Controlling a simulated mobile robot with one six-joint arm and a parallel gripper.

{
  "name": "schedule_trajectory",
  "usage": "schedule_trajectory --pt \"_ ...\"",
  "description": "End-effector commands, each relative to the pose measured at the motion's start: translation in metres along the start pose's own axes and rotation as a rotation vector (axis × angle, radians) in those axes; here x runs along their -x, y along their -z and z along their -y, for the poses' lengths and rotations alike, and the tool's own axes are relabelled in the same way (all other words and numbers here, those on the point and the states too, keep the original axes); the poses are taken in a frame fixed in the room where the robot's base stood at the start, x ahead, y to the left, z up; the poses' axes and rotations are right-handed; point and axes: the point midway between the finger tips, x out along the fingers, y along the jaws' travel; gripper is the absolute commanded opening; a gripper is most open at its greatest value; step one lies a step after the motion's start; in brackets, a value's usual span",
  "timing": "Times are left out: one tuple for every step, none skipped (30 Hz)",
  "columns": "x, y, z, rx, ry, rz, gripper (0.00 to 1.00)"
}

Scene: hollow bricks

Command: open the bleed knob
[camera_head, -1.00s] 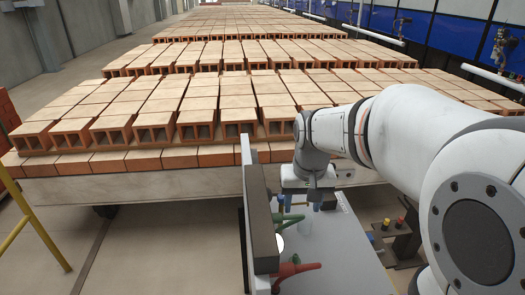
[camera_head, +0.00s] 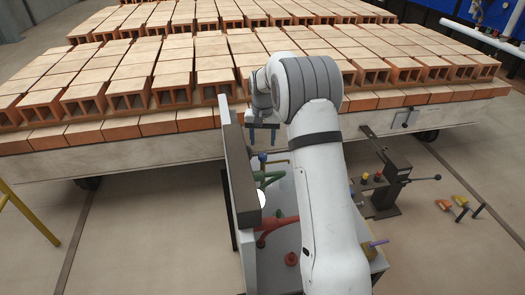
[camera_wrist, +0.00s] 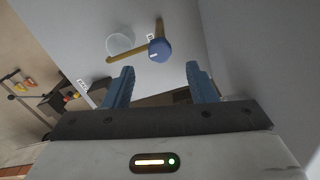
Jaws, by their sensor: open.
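A round blue knob (camera_wrist: 160,49) sits beside a yellow rod or pipe (camera_wrist: 125,57) on the grey panel in the wrist view. I take it as the bleed knob; the small label by it is too small to read. In the head view the blue knob (camera_head: 262,158) shows on the panel unit, just below my gripper. My gripper (camera_head: 262,140) is open with its blue fingers apart and nothing between them. In the wrist view the gripper (camera_wrist: 158,72) has its fingertips short of the knob, which lies ahead between their lines, not touching.
A green handle (camera_head: 268,178) and a red handle (camera_head: 277,230) stand close by. A dark-edged upright plate (camera_head: 240,175) borders the left side. A cart of hollow bricks (camera_head: 130,95) stands behind. A black stand (camera_head: 385,190) with coloured buttons is at right.

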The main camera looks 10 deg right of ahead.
Motion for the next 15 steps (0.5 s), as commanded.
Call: schedule_trajectory --pt "-0.008 -0.001 -0.001 0.0 -0.001 0.006 0.52" --pt "-0.013 -0.001 -0.001 0.0 -0.001 0.005 0.52" --pt "-0.019 -0.001 -0.001 0.0 -0.001 0.005 0.52" --pt "-0.024 -0.001 -0.001 0.0 -0.001 0.005 0.52" --pt "-0.029 -0.001 -0.001 0.0 -0.001 0.006 0.52" --pt "-0.035 -0.001 -0.001 0.0 -0.001 0.004 0.52" --pt "-0.039 -0.001 -0.001 0.0 -0.001 0.004 0.52" --pt "-0.043 -0.001 -0.001 0.0 -0.001 0.004 0.52" --pt "-0.047 -0.001 -0.001 0.0 -0.001 0.003 0.52" --pt "-0.05 -0.001 -0.001 0.0 0.0 0.002 0.52" --pt "-0.052 -0.001 -0.001 0.0 0.0 0.002 0.52" --pt "-0.054 -0.001 -0.001 0.0 0.0 0.002 0.52" --pt "-0.056 -0.001 -0.001 0.0 0.0 0.001 0.52" --pt "-0.057 -0.001 -0.001 0.0 0.0 0.001 0.52" --pt "-0.058 -0.001 -0.001 0.0 0.0 0.001 0.52"
